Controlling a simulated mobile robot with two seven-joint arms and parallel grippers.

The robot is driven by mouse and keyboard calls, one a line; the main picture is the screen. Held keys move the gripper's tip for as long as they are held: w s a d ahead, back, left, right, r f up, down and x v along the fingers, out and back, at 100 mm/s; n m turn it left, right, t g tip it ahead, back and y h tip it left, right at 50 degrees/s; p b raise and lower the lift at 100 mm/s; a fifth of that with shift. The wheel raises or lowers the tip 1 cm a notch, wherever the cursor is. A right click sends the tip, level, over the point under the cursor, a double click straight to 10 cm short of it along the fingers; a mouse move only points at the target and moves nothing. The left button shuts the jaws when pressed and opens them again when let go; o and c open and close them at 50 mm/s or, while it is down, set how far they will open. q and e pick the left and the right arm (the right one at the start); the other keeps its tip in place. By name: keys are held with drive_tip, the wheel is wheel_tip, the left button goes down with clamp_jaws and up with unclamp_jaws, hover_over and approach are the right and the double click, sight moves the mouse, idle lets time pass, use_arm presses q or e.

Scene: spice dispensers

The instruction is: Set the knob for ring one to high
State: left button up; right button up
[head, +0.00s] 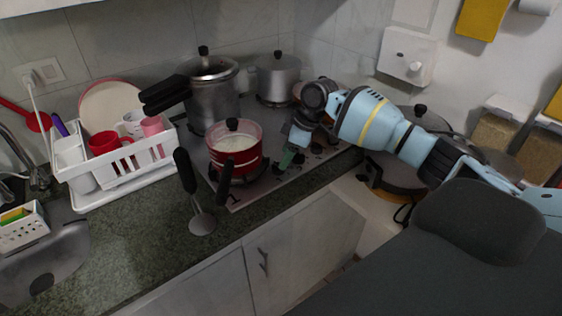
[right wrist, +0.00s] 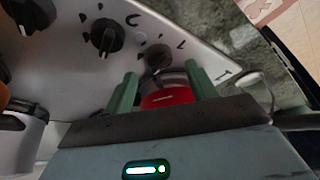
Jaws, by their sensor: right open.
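The stove control panel (right wrist: 75,75) shows in the right wrist view with dark round knobs. One knob (right wrist: 157,57) lies just past my right gripper's fingertips, roughly between them. Another knob (right wrist: 107,35) is to its left, and a third (right wrist: 30,12) is at the upper left corner. In the head view my right gripper (head: 292,155) is over the front of the stove (head: 248,191) and hides some knobs. My left gripper is out of view.
A red pot (head: 235,158) with a dark handle sits on the front left of the stove. Steel pots (head: 211,95) (head: 279,77) stand behind. A ladle (head: 202,223) lies on the counter (head: 130,235). A white dish rack (head: 85,200) is at left.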

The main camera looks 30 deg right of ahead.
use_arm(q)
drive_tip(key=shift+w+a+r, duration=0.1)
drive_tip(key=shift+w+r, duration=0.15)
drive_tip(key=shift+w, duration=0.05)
use_arm(e)
drive_tip(key=shift+x, duration=1.95)
drive_tip(key=shift+c, duration=0.4)
drive_tip(key=c, duration=0.9)
drive_tip(key=shift+a+r+m+t+p, duration=0.1)
drive_tip(key=shift+r+m+t+p, duration=0.15)
drive_tip(key=shift+m+p, duration=0.2)
drive_tip(key=shift+m+t+h+p, duration=0.25)
drive_tip(key=shift+m+h+p, duration=0.05)
drive_tip(key=shift+m, duration=0.45)
drive_tip(key=m, duration=0.1)
drive_tip(key=m+h, duration=0.1)
drive_tip(key=shift+a+f+m, duration=0.15)
drive_tip(key=shift+f+m, duration=0.05)
drive_tip(key=shift+m, duration=0.1)
drive_tip(key=m+h, duration=0.1)
drive_tip(key=m, duration=0.2)
drive_tip(key=shift+s+a+t, duration=0.1)
drive_tip(key=shift+t, duration=0.3)
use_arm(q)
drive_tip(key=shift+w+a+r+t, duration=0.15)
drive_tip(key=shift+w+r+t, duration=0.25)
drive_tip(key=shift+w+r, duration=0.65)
use_arm(e)
drive_tip(key=shift+m+h, duration=0.4)
drive_tip(key=shift+m, duration=0.4)
